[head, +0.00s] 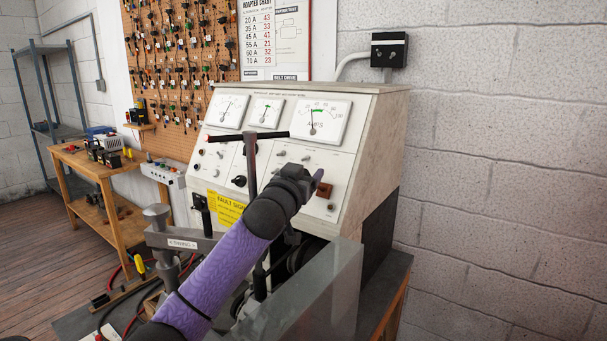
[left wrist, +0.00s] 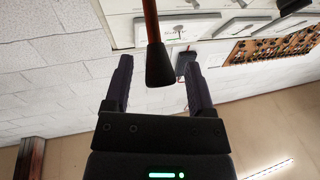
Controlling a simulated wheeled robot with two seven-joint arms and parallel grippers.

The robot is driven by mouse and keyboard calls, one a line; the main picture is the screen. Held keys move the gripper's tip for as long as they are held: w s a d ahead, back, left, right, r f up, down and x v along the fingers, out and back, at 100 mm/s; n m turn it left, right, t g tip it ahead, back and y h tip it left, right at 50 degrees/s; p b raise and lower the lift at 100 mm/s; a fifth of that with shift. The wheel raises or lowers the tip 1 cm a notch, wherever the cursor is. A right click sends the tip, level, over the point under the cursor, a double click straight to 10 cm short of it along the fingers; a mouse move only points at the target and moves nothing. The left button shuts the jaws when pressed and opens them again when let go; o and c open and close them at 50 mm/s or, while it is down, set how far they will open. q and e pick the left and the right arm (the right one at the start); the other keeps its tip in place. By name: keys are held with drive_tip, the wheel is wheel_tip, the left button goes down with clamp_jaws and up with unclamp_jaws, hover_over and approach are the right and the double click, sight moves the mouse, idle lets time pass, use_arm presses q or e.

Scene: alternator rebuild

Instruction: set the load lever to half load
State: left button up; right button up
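The test bench console (head: 345,160) stands in the middle of the head view, with several gauges and switches on its sloped face. A dark T-shaped bar on a post (head: 250,165) stands in front of it. My left arm reaches up to the console, and its gripper (head: 314,181) is before the panel's lower right, partly hidden by the wrist. In the left wrist view the two fingers (left wrist: 158,88) are apart. A reddish-brown rod with a black flared end (left wrist: 159,68) hangs between them, with gaps on both sides. I cannot tell if this is the load lever.
A clear guard (head: 320,300) stands at the console's lower front. A swing arm marked "SWING" (head: 180,243) is at left. A wooden bench (head: 95,165) with parts stands farther left. A pegboard (head: 180,70) and a block wall (head: 480,150) close off the back.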

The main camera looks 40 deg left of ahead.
use_arm(q)
drive_tip(key=b+v, duration=0.1)
drive_tip(key=v, duration=0.9)
idle(0.4)
